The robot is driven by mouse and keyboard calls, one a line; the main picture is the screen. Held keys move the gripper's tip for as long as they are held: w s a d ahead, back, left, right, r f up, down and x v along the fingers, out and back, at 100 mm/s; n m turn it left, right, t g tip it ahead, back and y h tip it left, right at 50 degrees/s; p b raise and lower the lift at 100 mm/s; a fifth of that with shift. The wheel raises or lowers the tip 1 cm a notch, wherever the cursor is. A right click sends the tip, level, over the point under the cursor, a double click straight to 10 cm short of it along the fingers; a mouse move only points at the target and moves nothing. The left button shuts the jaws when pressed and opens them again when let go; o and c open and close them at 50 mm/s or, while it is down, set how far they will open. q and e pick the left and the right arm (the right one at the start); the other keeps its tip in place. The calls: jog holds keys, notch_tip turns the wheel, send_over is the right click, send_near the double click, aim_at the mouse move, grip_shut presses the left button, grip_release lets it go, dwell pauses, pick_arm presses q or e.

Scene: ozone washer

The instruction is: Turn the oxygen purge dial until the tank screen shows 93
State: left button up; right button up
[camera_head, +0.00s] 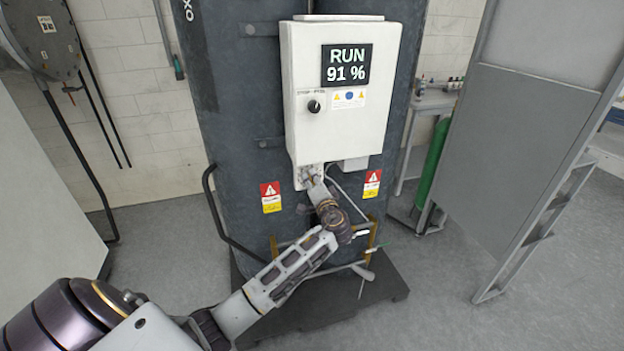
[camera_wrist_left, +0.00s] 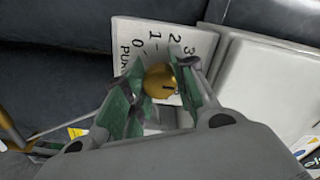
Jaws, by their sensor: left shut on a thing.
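The tank screen (camera_head: 347,65) on the white control box reads RUN and 91 %. The oxygen purge dial is a round brass knob (camera_wrist_left: 160,82) in the left wrist view, in front of a white plate (camera_wrist_left: 196,42) with the numbers 0 to 3 and partly hidden lettering. My left gripper (camera_wrist_left: 158,84) has its green-padded fingers on both sides of the knob and is shut on it. In the head view my left gripper (camera_head: 313,180) reaches the underside of the box, and the dial is hidden there. My right gripper is not in view.
The white control box (camera_head: 315,125) has a black switch (camera_head: 314,106) under the screen. Dark tanks (camera_head: 235,120) stand behind it on a dark base (camera_head: 392,282). A grey panel (camera_head: 510,160) stands at the right, a green cylinder (camera_head: 432,160) beside it. Bare floor lies at the right.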

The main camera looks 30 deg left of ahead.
pick_arm(q)
jog(key=shift+r+m+p, duration=0.1)
jog(key=shift+m+p, duration=0.5)
jog(key=shift+m, duration=0.6)
jog(key=o, duration=0.6)
jog(key=shift+c, duration=0.2)
jog(key=o, duration=0.5)
jog(key=shift+d, duration=0.1)
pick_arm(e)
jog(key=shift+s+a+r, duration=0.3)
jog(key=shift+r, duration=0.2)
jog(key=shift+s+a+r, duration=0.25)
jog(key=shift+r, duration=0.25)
